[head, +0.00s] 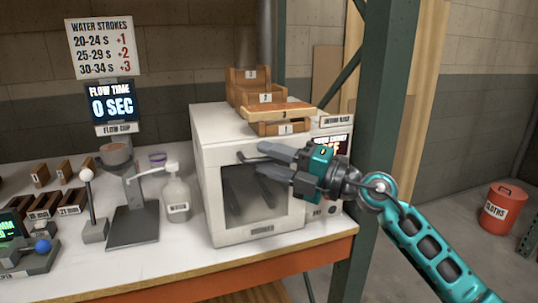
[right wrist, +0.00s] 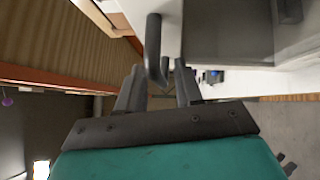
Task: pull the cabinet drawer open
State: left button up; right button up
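A white box-shaped cabinet (head: 220,128) stands on the bench, with a dark window (head: 238,200) in its front. The front looks closed. A dark bar handle (head: 246,158) runs near the top of the front, partly hidden by my fingers. My right gripper (head: 262,160) is open at this handle, one finger above and one below it. In the right wrist view, the end of the handle (right wrist: 153,45) reaches between the two parted fingertips (right wrist: 160,80); contact cannot be told. My left gripper is not in view.
Small numbered wooden trays (head: 275,111) sit on the cabinet. A spray bottle (head: 176,197) and a flow cup stand (head: 131,225) are on the bench to its left. A green post (head: 384,130) rises close behind my right arm. A red bin (head: 503,208) stands on the floor.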

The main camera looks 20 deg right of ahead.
jog(key=shift+w+a, duration=0.2)
jog(key=shift+c, duration=0.4)
grip_shut()
